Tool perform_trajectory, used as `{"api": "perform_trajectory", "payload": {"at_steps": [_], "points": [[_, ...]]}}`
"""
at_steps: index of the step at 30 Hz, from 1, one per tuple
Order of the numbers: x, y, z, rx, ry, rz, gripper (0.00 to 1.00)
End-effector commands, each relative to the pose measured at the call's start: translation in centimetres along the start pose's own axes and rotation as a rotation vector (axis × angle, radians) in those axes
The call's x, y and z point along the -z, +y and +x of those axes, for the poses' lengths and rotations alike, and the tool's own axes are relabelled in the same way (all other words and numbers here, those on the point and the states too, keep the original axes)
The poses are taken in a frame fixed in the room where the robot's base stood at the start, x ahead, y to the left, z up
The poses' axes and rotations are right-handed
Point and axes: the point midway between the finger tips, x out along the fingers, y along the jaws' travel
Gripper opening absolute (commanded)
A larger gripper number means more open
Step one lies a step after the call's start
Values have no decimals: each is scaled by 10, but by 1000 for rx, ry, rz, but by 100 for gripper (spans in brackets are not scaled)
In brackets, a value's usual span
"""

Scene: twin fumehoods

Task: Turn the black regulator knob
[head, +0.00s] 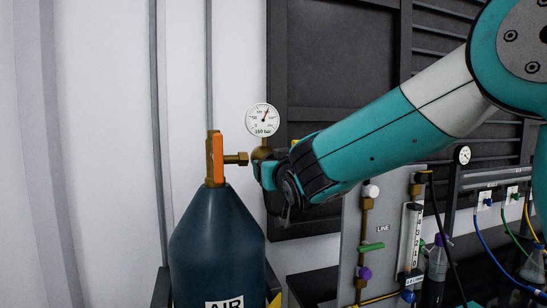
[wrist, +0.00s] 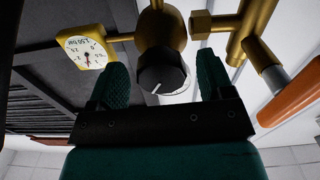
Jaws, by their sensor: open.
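The black regulator knob (wrist: 163,73) with a white pointer line is in the middle of the wrist view, in front of the round brass regulator body (wrist: 160,32). My gripper (wrist: 161,64) is open, with one finger on each side of the knob. Gaps show between the knob and both fingers. In the head view my gripper (head: 267,172) is just below the 150 bar gauge (head: 262,120), at the brass regulator. The knob is hidden there by my gripper.
The dark AIR cylinder (head: 217,245) stands below, with an orange valve handle (head: 217,158) left of the regulator. A yellow-cased gauge (wrist: 82,47) is close to the left finger. A panel with tubing and valves (head: 365,245) stands at the right.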

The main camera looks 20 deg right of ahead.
Motion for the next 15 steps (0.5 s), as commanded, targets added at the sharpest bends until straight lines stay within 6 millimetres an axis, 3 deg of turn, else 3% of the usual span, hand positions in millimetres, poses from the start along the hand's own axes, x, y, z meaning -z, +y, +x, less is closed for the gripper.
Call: {"api": "perform_trajectory", "payload": {"at_steps": [4, 13, 15], "points": [[0, 1, 10, -1, 0, 0, 74], [-1, 0, 12, 0, 0, 0, 74], [-1, 0, 12, 0, 0, 0, 58]]}}
